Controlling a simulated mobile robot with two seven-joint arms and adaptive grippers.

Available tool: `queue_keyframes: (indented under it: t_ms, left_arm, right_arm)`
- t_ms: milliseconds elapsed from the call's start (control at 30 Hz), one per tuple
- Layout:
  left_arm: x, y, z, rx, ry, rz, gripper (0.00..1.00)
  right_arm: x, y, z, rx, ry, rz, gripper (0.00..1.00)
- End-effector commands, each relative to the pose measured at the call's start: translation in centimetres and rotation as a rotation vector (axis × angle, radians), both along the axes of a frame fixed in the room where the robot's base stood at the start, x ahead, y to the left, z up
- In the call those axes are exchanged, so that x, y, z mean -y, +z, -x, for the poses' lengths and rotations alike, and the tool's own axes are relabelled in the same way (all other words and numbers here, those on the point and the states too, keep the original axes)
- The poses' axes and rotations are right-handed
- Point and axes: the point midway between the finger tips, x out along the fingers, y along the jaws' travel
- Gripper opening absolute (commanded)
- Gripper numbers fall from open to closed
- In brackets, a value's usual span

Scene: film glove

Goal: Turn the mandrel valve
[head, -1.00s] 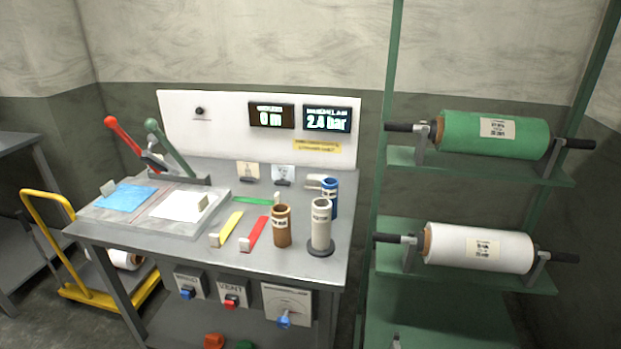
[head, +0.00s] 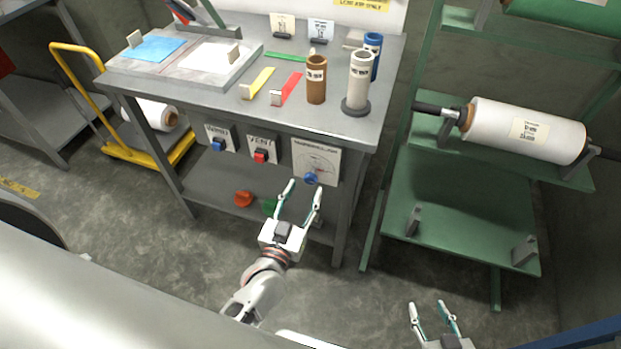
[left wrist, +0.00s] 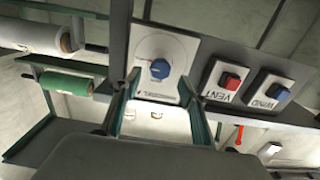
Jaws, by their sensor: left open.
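The mandrel valve is a blue knob (head: 311,178) on a pale square panel (head: 330,160) at the right of the bench's front. The knob also shows in the left wrist view (left wrist: 160,69), ahead of the fingers. My left gripper (head: 305,185) is open, its fingers pointing up toward the panel. In the left wrist view, the fingers of my left gripper (left wrist: 160,90) stand apart with the knob between their lines. I see no contact with the knob. My right gripper (head: 426,304) is open and empty at the bottom right, away from the bench.
Two more panels, with a blue knob (head: 218,144) and a red VENT knob (head: 261,157), sit left of the valve. Cardboard tubes stand on the bench top (head: 330,122). A green rack (head: 470,215) with film rolls stands to the right. Floor before the bench is open.

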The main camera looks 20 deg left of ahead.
Motion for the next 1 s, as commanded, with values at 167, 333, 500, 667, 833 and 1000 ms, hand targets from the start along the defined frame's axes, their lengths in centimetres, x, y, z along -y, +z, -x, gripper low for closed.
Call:
queue_keyframes:
  t_ms: [167,333,500,667,833,1000]
  left_arm:
    - [0.1,0.0,-3.0,0.000,-0.001,0.000,0.42]
    - [0.2,0.0,-4.8,-0.001,-0.001,-0.001,0.42]
    - [0.2,-0.1,-5.6,-0.003,-0.002,-0.002,0.42]
    - [0.2,-0.1,-5.6,-0.003,-0.002,-0.001,0.42]
    - [0.2,-0.1,-5.6,-0.003,-0.002,-0.001,0.16]
    - [0.2,-0.1,-5.6,-0.003,-0.002,-0.001,0.03]
  right_arm:
    - [0.0,0.2,-0.1,0.006,0.000,-0.001,0.40]
    - [0.0,0.1,-0.1,0.006,-0.001,-0.002,0.40]
    - [0.0,0.0,-0.1,0.005,-0.001,-0.002,0.40]
    - [0.0,-0.1,0.0,0.003,0.000,-0.002,0.40]
    - [0.0,-0.3,0.0,-0.001,0.000,0.000,0.40]
    - [0.0,-0.3,0.1,-0.002,0.001,0.000,0.40]
